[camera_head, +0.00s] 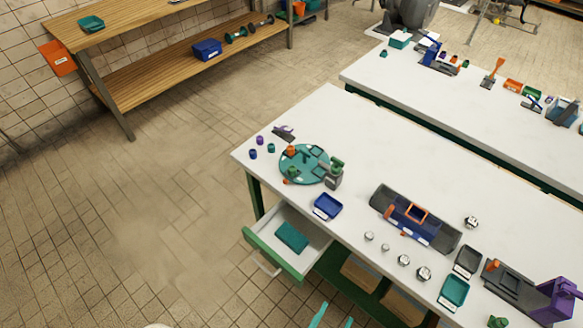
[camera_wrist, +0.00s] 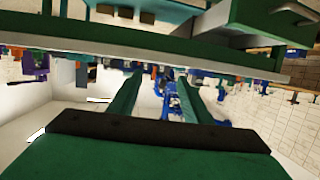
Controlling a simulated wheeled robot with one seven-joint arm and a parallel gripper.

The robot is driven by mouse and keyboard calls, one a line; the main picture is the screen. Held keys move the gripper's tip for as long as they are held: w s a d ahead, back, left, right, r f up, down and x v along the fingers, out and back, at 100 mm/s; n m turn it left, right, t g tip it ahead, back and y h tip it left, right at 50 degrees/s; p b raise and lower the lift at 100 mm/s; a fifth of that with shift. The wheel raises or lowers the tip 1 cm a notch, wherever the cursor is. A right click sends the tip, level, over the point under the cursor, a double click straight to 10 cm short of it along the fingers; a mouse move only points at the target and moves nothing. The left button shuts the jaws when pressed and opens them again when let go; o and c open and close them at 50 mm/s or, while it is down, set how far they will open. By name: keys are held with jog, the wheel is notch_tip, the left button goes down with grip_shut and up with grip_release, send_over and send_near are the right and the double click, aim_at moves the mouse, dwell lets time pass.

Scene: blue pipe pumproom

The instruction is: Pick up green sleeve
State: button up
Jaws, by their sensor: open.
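A small teal-green cylinder (camera_head: 271,147) stands near the white table's left corner, beside a purple one (camera_head: 260,140) and a blue one (camera_head: 253,154). Another small green piece (camera_head: 293,171) is on the round teal plate (camera_head: 290,160), and a green part (camera_head: 337,163) tops a grey block at its right. Which one is the green sleeve I cannot tell for sure. My gripper (camera_head: 333,314) shows only its fingertips at the bottom edge, low in front of the table and well apart from these pieces. In the wrist view my gripper (camera_wrist: 158,78) is open and empty.
An open drawer (camera_head: 262,252) holding a teal block sticks out below the table (camera_head: 345,115). A blue tray (camera_head: 327,206) and a grey fixture (camera_head: 448,238) stand on the top. A second table (camera_head: 470,100) and a wooden shelf (camera_head: 185,65) are behind. The left floor is clear.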

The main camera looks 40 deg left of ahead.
jog(key=w+a+f+n+y, duration=0.1)
jog(key=w+a+f+y, duration=0.1)
jog(key=w+a, duration=0.45)
jog(key=n+g+y, duration=0.5)
jog(key=n+y, duration=0.1)
send_near(292, 170)
jog(key=x, duration=0.9)
grip_shut()
